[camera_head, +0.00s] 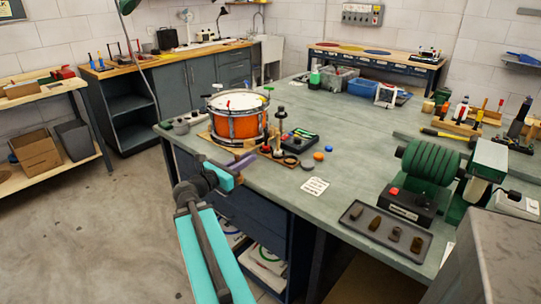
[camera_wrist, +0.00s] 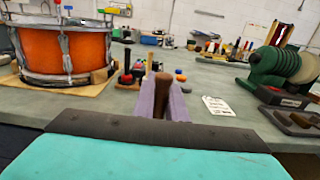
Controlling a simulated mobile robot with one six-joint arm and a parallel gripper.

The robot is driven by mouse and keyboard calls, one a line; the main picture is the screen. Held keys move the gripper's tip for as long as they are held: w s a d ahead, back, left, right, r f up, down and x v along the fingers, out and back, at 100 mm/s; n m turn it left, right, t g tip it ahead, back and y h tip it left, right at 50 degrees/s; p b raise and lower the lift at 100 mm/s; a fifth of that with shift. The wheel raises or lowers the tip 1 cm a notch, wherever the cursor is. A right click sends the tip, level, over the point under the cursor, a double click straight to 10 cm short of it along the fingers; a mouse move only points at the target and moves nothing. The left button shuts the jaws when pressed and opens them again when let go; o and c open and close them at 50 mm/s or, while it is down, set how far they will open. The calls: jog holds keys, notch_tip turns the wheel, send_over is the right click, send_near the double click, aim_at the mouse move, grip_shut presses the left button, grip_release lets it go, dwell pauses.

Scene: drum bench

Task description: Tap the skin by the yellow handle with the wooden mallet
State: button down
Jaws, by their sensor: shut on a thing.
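An orange drum (camera_head: 232,126) with a white skin (camera_head: 236,101) stands on a wooden board on the bench. The drum's side also shows at the left of the wrist view (camera_wrist: 40,52). My gripper (camera_head: 246,161), with purple fingers, is in front of the drum, low by the bench edge. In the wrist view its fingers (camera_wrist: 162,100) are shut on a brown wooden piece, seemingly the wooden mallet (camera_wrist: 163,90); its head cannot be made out.
Dark upright posts (camera_head: 281,117), a dark box (camera_head: 300,139) and small coloured knobs stand right of the drum. A white card (camera_head: 315,186) lies near the front edge. A green wheel machine (camera_head: 430,162) and a dark tray (camera_head: 385,230) stand further right. The bench middle is clear.

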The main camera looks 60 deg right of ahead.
jog(key=w+a+f+n+t, duration=0.3)
jog(key=w+a+t, duration=0.1)
jog(key=w+a, duration=0.75)
jog(key=w+a+f+n+t, duration=0.2)
jog(key=w+a+t, duration=0.2)
jog(key=w+a, duration=0.75)
jog(key=w+a+f+n+t+y, duration=0.1)
jog(key=a+n+t, duration=0.1)
jog(key=a, duration=0.9)
jog(key=w+a+f+n+t+y, duration=0.1)
jog(key=w+a+f+t, duration=0.1)
jog(key=a, duration=0.9)
jog(key=w+a+f+n+t+y, duration=0.1)
jog(key=a+f+n+t, duration=0.1)
jog(key=a, duration=0.9)
jog(key=shift+w+a+n+t, duration=0.25)
jog(key=shift+a+n+t, duration=0.1)
jog(key=shift+t, duration=0.45)
